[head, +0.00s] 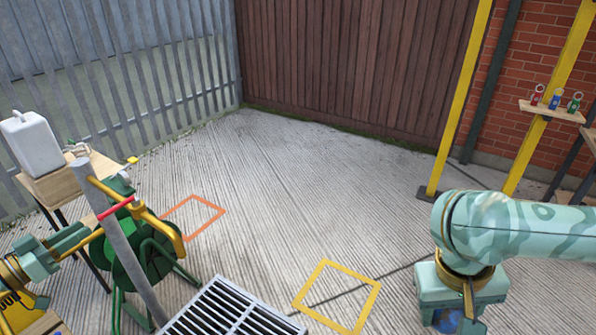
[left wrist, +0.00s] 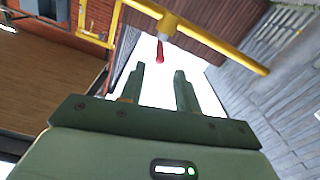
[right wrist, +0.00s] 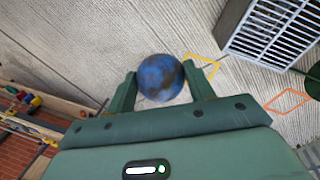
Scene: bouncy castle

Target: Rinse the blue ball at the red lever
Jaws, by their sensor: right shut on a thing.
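The red lever (head: 116,209) sticks out from a yellow pipe (head: 160,222) on a grey post at the left of the head view. My left gripper (head: 84,238) is open just left of the lever. In the left wrist view the lever's red end (left wrist: 160,54) shows just beyond the gap between the empty fingers (left wrist: 158,80). My right gripper (right wrist: 162,84) is shut on the blue ball (right wrist: 158,75), which has brown patches. In the head view the ball (head: 448,321) shows partly at the bottom right, well away from the pipe.
A floor grate (head: 222,312) lies by the post, beside a green hose reel (head: 130,262). A white jerrycan (head: 30,143) stands on a wooden table at the left. Orange (head: 212,203) and yellow (head: 357,322) outlines mark the floor. The middle ground is clear. A yellow post (head: 458,110) stands at the right.

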